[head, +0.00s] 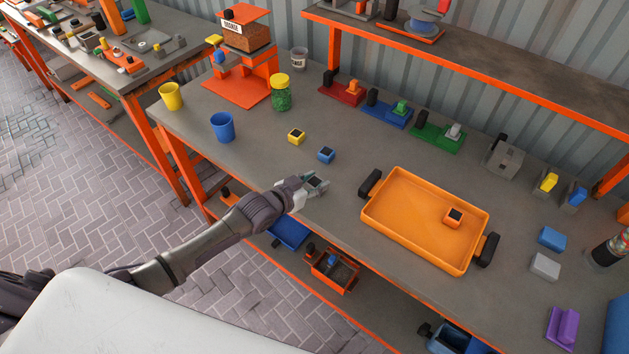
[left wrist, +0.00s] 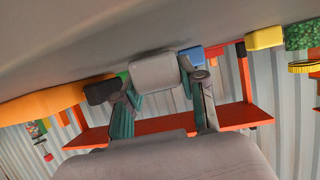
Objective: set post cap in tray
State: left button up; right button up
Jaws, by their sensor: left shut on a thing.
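My left gripper (head: 314,184) is shut on a light grey post cap (left wrist: 156,71), low over the bench near its front edge. The cap sits between the two fingers in the left wrist view; in the head view the gripper mostly covers it. The orange tray (head: 385,225) with black end handles lies to the right of the gripper. An orange post cap (head: 453,218) is inside the tray, in its right part. A blue post cap (head: 326,155) and a yellow post cap (head: 296,136) stand on the bench behind the gripper. My right gripper is not in view.
A blue cup (head: 222,127), a yellow cup (head: 171,97) and a green jar with a yellow lid (head: 281,95) stand to the left. Red, blue and green fixtures line the back. Bare bench lies between gripper and tray. Loose blocks lie right of the tray.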

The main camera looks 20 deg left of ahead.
pick_arm(q)
jog(key=shift+f, duration=0.25)
jog(key=o, duration=1.1)
jog(key=shift+r, duration=0.1)
jog(key=shift+b, duration=0.35)
jog(key=b+v, duration=0.1)
jog(key=v, duration=1.2)
jog(key=shift+s+r+b, duration=0.3)
jog(key=shift+s, duration=0.05)
